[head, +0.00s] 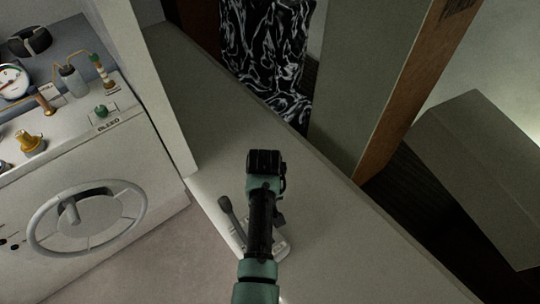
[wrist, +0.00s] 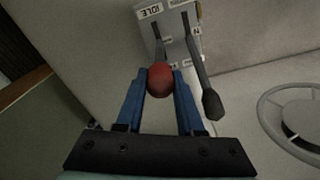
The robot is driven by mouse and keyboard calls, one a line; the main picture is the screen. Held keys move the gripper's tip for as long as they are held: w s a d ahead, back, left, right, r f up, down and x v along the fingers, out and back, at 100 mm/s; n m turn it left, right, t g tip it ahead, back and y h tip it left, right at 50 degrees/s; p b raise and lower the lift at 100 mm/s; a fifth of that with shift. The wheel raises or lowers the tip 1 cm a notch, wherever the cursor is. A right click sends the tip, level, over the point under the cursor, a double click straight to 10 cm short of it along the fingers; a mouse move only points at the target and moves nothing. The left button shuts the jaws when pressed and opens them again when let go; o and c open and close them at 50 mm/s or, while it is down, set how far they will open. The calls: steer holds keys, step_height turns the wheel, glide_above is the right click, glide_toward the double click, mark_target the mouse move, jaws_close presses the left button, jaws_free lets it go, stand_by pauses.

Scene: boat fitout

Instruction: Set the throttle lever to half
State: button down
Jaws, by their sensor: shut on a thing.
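The throttle control unit (wrist: 180,22) has a grey plate with an IDLE label and two levers. One lever (wrist: 159,45) ends in a red knob (wrist: 160,82). My gripper (wrist: 160,76) has its blue fingers shut on that knob, one on each side. The second lever (wrist: 196,60) has a dark knob and stands free at the right of the fingers. In the head view my gripper (head: 277,216) is over the control unit (head: 281,247), and my arm hides the red knob. The dark lever (head: 232,215) shows left of my arm.
A white cabinet with a handwheel (head: 87,218) stands at the left, with gauges and fittings on top. The wheel also shows in the wrist view (wrist: 267,120). An upright post (head: 150,85) and a wood-edged panel (head: 400,90) stand behind. The pale countertop (head: 350,245) right of my arm is clear.

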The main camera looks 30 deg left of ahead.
steer(key=shift+a, duration=0.2)
steer(key=c, duration=0.5)
jaws_free()
steer(key=shift+d, duration=0.1)
steer(key=r, duration=0.8)
steer(key=r+b, duration=0.1)
steer(key=r, duration=0.4)
steer(key=shift+s+d, duration=0.15)
steer(key=shift+d, duration=0.1)
